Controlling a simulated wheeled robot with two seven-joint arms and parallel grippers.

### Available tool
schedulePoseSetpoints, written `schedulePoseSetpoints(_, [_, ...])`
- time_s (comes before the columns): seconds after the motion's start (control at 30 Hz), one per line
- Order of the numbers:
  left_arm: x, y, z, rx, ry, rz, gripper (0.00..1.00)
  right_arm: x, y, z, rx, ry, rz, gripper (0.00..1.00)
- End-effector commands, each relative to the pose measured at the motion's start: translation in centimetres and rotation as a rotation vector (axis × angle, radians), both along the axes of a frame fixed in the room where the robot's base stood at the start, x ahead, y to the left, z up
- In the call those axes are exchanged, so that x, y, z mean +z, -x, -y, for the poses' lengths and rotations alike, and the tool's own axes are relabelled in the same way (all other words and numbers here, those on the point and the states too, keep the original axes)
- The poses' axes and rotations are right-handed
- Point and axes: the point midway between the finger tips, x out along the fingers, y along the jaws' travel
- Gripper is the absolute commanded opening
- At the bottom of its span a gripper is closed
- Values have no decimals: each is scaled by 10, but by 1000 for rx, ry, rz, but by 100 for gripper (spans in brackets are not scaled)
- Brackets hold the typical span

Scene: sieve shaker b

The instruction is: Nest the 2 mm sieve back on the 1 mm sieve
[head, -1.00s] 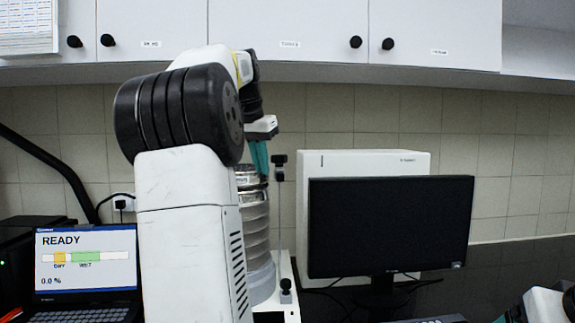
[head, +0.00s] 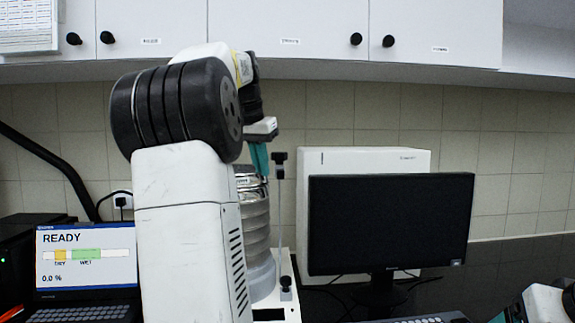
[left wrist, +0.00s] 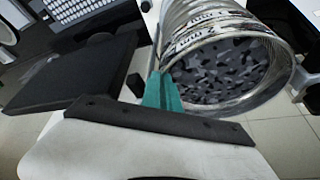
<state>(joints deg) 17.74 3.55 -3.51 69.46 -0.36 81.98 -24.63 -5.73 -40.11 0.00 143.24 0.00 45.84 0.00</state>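The 1 mm sieve appears to be the ring directly below (head: 257,208); I cannot tell whether the two are fully seated. My left gripper (head: 260,172) reaches down to the top sieve's rim, its teal fingers (left wrist: 163,92) close together and apparently pinching the rim wall. My right gripper (head: 499,319) is barely in view at the lower right.
The stack stands on a white shaker base (head: 288,300) with a clamp rod (head: 281,200) close on its right. A black monitor (head: 390,225) stands further right, before a white box (head: 365,160). A laptop (head: 85,265) reading READY stands left.

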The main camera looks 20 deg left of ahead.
Motion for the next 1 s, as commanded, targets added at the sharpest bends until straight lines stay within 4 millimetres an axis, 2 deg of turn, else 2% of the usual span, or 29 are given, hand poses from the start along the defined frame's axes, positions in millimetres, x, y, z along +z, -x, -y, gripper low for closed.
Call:
schedulePoseSetpoints(0.33, [0, 0, 0, -1, -1, 3, 0, 0, 0, 0, 0, 0, 0, 80])
schedulePoseSetpoints(0.4, [0, 0, 0, 0, -1, 3, 18, 0, 0, 0, 0, 0, 0, 80])
schedulePoseSetpoints(0.47, [0, 0, 0, 0, -1, 2, 30, 0, 0, 0, 0, 0, 0, 80])
schedulePoseSetpoints(0.77, [-1, 0, 0, 0, 0, -1, 30, 0, 0, 0, 0, 0, 0, 80])
schedulePoseSetpoints(1.0, [15, -1, 0, 0, -1, 2, 30, 0, 0, 0, 0, 0, 0, 80])
